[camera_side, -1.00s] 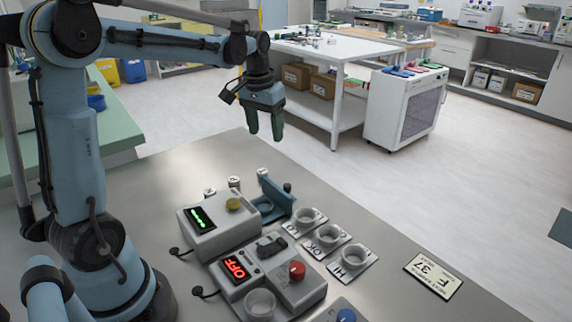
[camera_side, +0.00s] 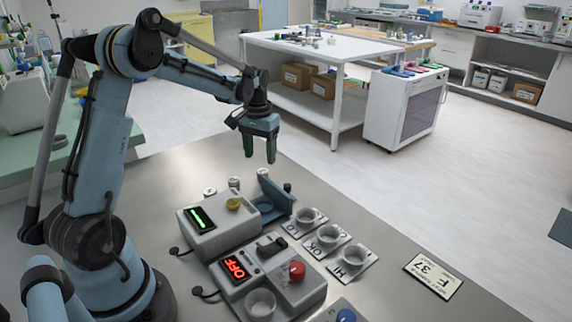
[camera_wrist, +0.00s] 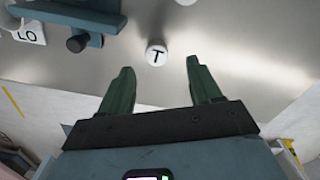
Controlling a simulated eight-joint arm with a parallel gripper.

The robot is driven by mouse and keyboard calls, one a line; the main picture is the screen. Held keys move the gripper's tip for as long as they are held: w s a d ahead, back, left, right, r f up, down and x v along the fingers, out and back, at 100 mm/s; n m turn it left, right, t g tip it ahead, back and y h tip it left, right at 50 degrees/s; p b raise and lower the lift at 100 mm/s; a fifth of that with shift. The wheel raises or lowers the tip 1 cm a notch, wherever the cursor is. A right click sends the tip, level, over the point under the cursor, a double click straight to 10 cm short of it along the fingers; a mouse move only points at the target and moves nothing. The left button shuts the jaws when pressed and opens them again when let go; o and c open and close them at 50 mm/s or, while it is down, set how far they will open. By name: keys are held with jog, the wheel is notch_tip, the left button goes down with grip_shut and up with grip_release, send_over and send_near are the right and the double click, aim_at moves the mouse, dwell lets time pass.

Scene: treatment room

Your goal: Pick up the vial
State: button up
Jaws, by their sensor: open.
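A white-capped vial marked T (camera_wrist: 157,54) stands on the steel bench in the wrist view, just beyond and between my fingertips. Part of another white cap (camera_wrist: 186,2) shows at the top edge there. In the side view, small white-capped vials (camera_side: 234,183) (camera_side: 209,191) stand behind the grey box with the green display; a third pale top (camera_side: 262,172) is partly hidden by the blue lid. I cannot tell which of them is T. My gripper (camera_side: 259,158) points down above this group, its green fingers apart and empty; it also shows in the wrist view (camera_wrist: 160,68).
A grey box (camera_side: 210,240) with a green display adjoins a raised blue lid (camera_side: 275,193). A box with a red OFF display (camera_side: 290,290) and ring holders (camera_side: 327,236) marked LO, OK and HI are nearer. A placard (camera_side: 434,275) lies right. The bench's far left is clear.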

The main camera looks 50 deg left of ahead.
aim_at(263, 171)
jog(key=f, duration=0.5)
jog(key=shift+w+d+f, duration=0.1)
jog(key=shift+d, duration=0.15)
grip_shut()
